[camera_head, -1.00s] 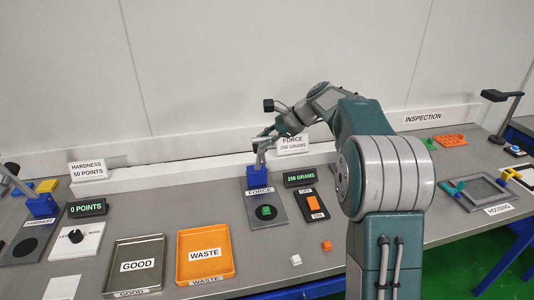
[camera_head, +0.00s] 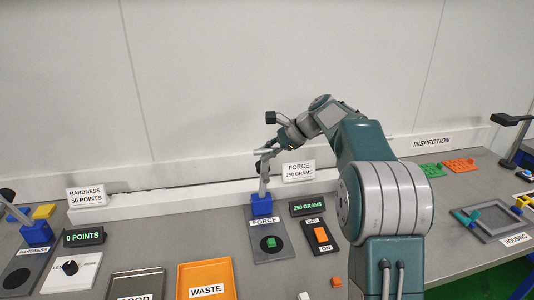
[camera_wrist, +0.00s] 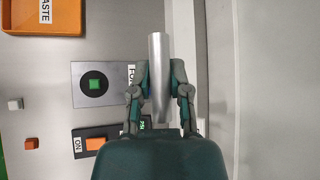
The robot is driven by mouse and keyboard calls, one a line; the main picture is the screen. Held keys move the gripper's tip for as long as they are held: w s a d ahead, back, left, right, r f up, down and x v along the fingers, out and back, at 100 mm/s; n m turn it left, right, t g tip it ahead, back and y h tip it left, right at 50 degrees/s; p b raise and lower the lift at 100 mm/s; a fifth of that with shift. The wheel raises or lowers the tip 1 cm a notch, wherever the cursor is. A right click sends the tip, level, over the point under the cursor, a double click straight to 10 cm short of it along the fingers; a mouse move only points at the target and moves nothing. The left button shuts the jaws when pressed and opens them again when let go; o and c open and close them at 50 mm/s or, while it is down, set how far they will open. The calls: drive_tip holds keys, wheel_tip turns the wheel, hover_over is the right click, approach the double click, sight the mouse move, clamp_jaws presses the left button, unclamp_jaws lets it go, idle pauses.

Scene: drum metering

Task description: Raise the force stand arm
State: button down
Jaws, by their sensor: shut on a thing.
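The force stand has a blue base block (camera_head: 262,205) on a grey plate, and its silver arm (camera_head: 264,181) stands steeply up from the block. My gripper (camera_head: 266,150) is at the upper end of the arm. In the wrist view the silver arm (camera_wrist: 158,65) lies between the two fingers of my gripper (camera_wrist: 158,85), which is shut on it. A green block (camera_head: 271,243) sits on the black disc of the stand's plate, below and clear of the raised arm. It also shows in the wrist view (camera_wrist: 95,84).
A display reading 250 GRAMS (camera_head: 308,206) and an orange ON/OFF switch (camera_head: 321,235) are right of the stand. The FORCE sign (camera_head: 299,171) stands close behind. The orange WASTE tray (camera_head: 206,280) is front left. Small white (camera_head: 304,296) and orange (camera_head: 336,282) cubes lie near the front.

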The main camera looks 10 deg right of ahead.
drive_tip(key=c, duration=0.6)
unclamp_jaws()
drive_tip(key=shift+a, duration=0.2)
drive_tip(key=shift+d+r, duration=0.1)
drive_tip(key=v, duration=1.1)
drive_tip(key=shift+d+r, duration=0.2)
drive_tip(key=shift+d, duration=0.1)
drive_tip(key=s+a+n+h, duration=0.3)
drive_tip(key=s+a+n, duration=0.1)
drive_tip(key=s, duration=0.5)
drive_tip(key=s+a+n+h, duration=0.2)
drive_tip(key=s+a+n, duration=0.15)
drive_tip(key=s, duration=0.45)
drive_tip(key=s+f+n+h, duration=0.1)
drive_tip(key=s+f+n, duration=0.2)
drive_tip(key=s, duration=0.3)
drive_tip(key=s+f+n+t+h, duration=0.1)
drive_tip(key=s+f+n, duration=0.1)
drive_tip(key=s+f, duration=0.3)
drive_tip(key=s+f+n+t+h, duration=0.1)
drive_tip(key=s+f+n+h, duration=0.1)
drive_tip(key=s, duration=0.5)
drive_tip(key=shift+s+a+f+n, duration=0.1)
drive_tip(key=shift+a+f+n, duration=0.05)
drive_tip(key=shift+f+n, duration=0.4)
drive_tip(key=shift+s+a+f+n, duration=0.15)
drive_tip(key=shift+f+n, duration=0.15)
drive_tip(key=shift+f, duration=0.35)
